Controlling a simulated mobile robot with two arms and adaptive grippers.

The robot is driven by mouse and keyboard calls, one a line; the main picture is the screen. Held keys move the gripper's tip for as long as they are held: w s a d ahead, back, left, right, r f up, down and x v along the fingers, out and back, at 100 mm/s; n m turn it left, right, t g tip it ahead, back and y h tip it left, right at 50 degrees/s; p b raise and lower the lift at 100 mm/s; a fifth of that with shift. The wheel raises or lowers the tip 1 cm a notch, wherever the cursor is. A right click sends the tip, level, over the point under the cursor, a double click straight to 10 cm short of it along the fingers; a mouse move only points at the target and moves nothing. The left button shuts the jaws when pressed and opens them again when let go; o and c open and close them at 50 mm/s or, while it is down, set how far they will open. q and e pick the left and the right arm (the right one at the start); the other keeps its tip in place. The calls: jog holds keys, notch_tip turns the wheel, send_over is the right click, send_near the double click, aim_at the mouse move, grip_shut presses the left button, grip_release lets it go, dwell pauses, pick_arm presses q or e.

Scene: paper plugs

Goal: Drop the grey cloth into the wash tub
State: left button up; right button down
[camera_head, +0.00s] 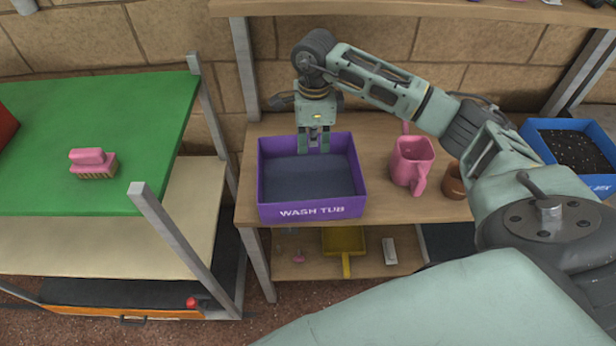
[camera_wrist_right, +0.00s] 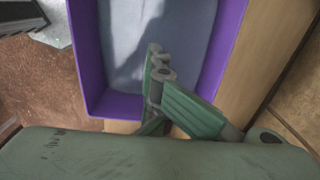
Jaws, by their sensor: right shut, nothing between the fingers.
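The purple wash tub (camera_head: 312,211) stands on the wooden bench, and its purple rim (camera_wrist_right: 86,55) also shows in the right wrist view. My right gripper (camera_head: 314,147) points down over the back part of the tub. Its fingers are shut with nothing between them, as the right wrist view (camera_wrist_right: 158,68) also shows. A flat blue-grey surface fills the tub's inside. I cannot tell whether it is the tub's floor, water or the grey cloth. No separate grey cloth shows elsewhere. My left gripper is out of view.
A pink jug (camera_head: 412,162) and a brown pot (camera_head: 454,182) stand right of the tub on the wooden bench (camera_head: 385,205). A blue soil box (camera_head: 598,183) is farther right. A pink brush (camera_head: 93,163) lies on the green shelf (camera_head: 60,190) at left. A yellow dustpan (camera_head: 343,241) is below.

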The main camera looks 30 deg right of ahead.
jog(key=c, duration=2.5)
grip_release()
jog(key=o, duration=1.9)
jog(key=shift+c, duration=0.2)
jog(key=shift+r, duration=0.1)
notch_tip(320, 180, up, 5)
jog(key=p, duration=0.3)
jog(key=shift+r, duration=0.15)
notch_tip(320, 180, up, 12)
